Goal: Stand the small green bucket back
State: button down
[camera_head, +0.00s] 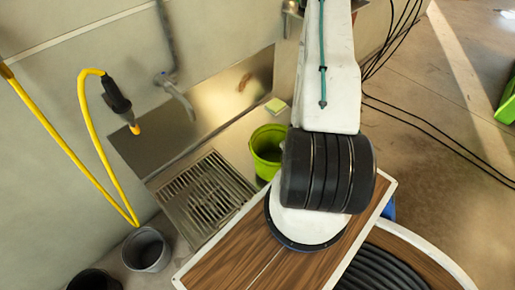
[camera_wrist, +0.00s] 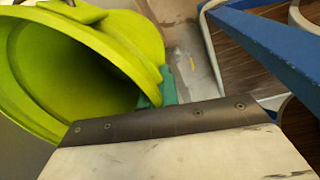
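The small green bucket (camera_head: 262,163) shows in the head view just left of my arm's black wrist joint, beside the floor grate. Its right side is hidden by my arm. In the wrist view the bucket (camera_wrist: 140,35) fills the upper left, close to the camera, with its wide mouth facing left. A teal piece (camera_wrist: 168,86), probably a fingertip of my gripper, is at its side, in front of a dark, screwed edge and a whitish panel. My gripper is hidden behind the arm in the head view. I cannot tell whether its fingers close on the bucket.
A metal grate (camera_head: 205,195) lies left of the bucket. A grey bucket (camera_head: 146,250) and a darker one (camera_head: 95,280) stand lower left. A yellow hose (camera_head: 90,130) hangs by the tap (camera_head: 175,90). A sponge (camera_head: 275,106) lies behind the bucket. A blue bar (camera_wrist: 265,40) crosses the wrist view's upper right.

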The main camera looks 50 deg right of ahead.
send_near(267, 148)
jog(key=s+a, duration=0.2)
jog(key=a, duration=0.1)
jog(key=shift+w+f, duration=0.15)
jog(key=shift+f, duration=0.9)
jog(key=shift+w+f, duration=0.15)
jog(key=shift+f, duration=1)
jog(key=c, duration=1.7)
grip_release()
